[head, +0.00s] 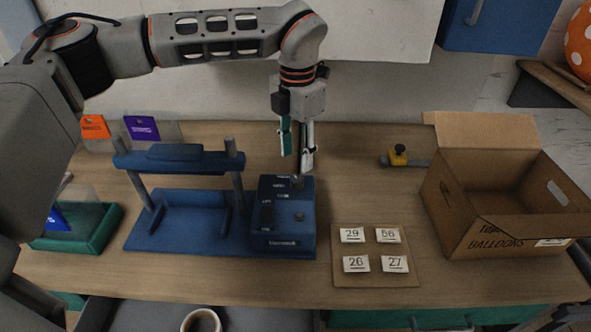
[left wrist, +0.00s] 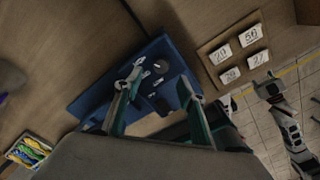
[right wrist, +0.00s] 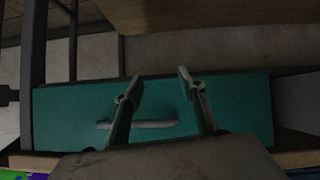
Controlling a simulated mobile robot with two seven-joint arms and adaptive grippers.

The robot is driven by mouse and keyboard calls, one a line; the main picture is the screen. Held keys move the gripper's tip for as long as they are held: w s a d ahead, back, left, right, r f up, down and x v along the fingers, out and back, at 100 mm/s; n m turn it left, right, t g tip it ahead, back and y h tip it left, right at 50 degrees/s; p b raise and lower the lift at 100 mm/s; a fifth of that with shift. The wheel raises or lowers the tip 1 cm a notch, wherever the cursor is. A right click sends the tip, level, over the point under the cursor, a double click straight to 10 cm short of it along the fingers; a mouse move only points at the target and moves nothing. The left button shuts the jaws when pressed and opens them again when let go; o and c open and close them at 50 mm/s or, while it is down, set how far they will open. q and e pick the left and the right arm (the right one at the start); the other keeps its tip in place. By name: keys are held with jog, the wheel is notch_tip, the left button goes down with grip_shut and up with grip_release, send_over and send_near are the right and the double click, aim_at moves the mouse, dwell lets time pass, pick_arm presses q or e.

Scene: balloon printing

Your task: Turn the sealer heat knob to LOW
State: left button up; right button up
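The blue sealer (head: 190,215) stands left of the table's middle, with its control box (head: 285,240) at its right end. A small round knob (head: 300,216) shows on the box's sloped top, beside pale labels too small to read. I cannot tell its setting or whether it is the heat knob. My left gripper (head: 297,160) points down over the box's far edge. Its fingers are apart with nothing held. In the left wrist view the control box (left wrist: 160,75) shows between and beyond the fingers. My right gripper (right wrist: 160,80) is open and empty, facing a green drawer front (right wrist: 75,115).
A board with numbered cards (head: 375,280) lies right of the sealer. A green tray (head: 105,230) is at left. A cup (head: 201,320) sits below the table's front edge.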

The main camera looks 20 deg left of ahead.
aim_at(297, 179)
pick_arm(q)
notch_tip(297, 179, down, 7)
jog(key=shift+s+d+p, duration=0.1)
jog(key=shift+p, duration=0.25)
jog(key=c, duration=1.1)
